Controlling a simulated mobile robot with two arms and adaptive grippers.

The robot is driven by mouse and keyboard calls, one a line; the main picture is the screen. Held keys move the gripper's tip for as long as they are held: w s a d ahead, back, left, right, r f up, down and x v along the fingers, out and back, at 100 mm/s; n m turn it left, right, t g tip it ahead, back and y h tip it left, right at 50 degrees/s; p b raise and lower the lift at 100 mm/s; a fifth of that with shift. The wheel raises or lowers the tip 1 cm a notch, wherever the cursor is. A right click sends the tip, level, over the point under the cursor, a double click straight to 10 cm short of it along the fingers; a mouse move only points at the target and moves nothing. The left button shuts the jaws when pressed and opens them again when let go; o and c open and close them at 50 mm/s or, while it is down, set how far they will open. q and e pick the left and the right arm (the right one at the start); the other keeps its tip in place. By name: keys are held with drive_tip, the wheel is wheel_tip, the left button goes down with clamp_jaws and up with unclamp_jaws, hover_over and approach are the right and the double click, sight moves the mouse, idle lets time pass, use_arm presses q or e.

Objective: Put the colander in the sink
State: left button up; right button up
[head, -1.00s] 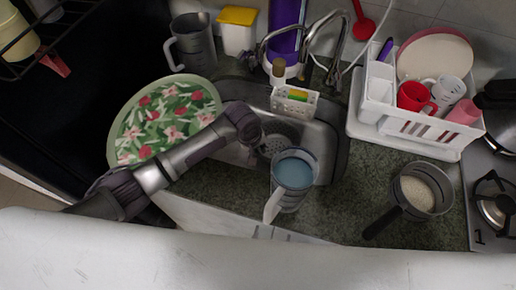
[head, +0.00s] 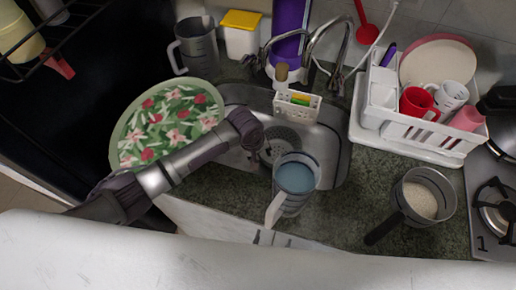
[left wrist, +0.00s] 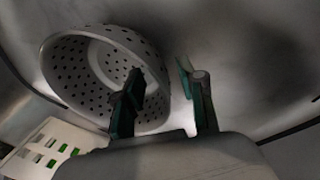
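The colander (head: 283,137), a grey perforated bowl, lies in the metal sink (head: 328,143), partly hidden by the blue jug. It also shows large and tilted in the left wrist view (left wrist: 75,72). My left gripper (head: 261,153) is down in the sink at the colander's left side. In the left wrist view my left gripper (left wrist: 165,88) has its fingers apart. One finger overlaps the colander's opening and the other is beyond its rim, with a gap between that finger and the wall. My right gripper is not in view.
A jug with blue contents (head: 294,180) stands at the sink's front edge. A floral plate (head: 128,135) is left of the sink. A sponge caddy (head: 297,104) and faucet (head: 312,45) are behind. A dish rack (head: 430,128) and saucepan (head: 402,215) are at right.

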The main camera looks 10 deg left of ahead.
use_arm(q)
drive_tip(key=v, duration=1.2)
drive_tip(key=shift+d, duration=0.1)
